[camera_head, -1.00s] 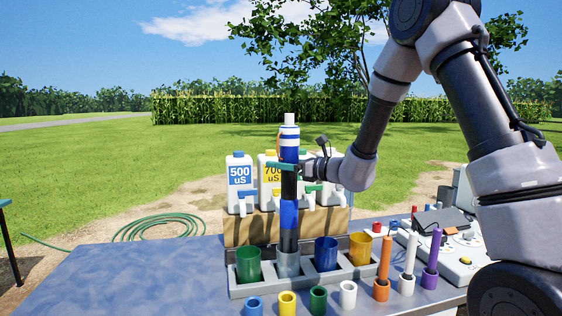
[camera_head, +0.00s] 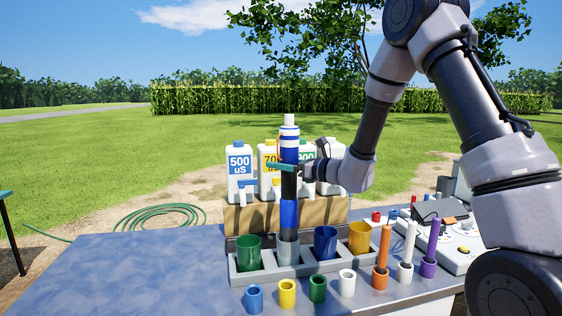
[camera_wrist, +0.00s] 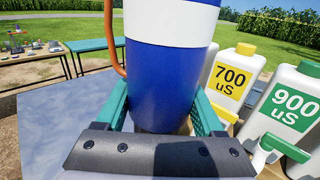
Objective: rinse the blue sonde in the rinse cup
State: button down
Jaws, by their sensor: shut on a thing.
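The blue sonde (camera_head: 288,213) is a tall upright tube with blue, white and dark bands. My gripper (camera_head: 287,167) is shut on its upper part. In the wrist view the sonde (camera_wrist: 168,85) fills the space between the teal fingers of my gripper (camera_wrist: 166,112). The sonde's lower end is over the grey cup (camera_head: 287,257), which I take as the rinse cup, with its tip hidden inside the rim. I cannot tell how deep it sits or whether it touches the wall.
In the grey rack (camera_head: 248,279), a green cup (camera_head: 249,256) stands left of the grey cup; a blue cup (camera_head: 325,243) and a yellow cup (camera_head: 360,238) stand right. Small coloured holders, several with probes, line the front. Bottles (camera_head: 240,163) stand behind. The table's left is clear.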

jog(key=shift+f, duration=0.65)
dwell(4.9)
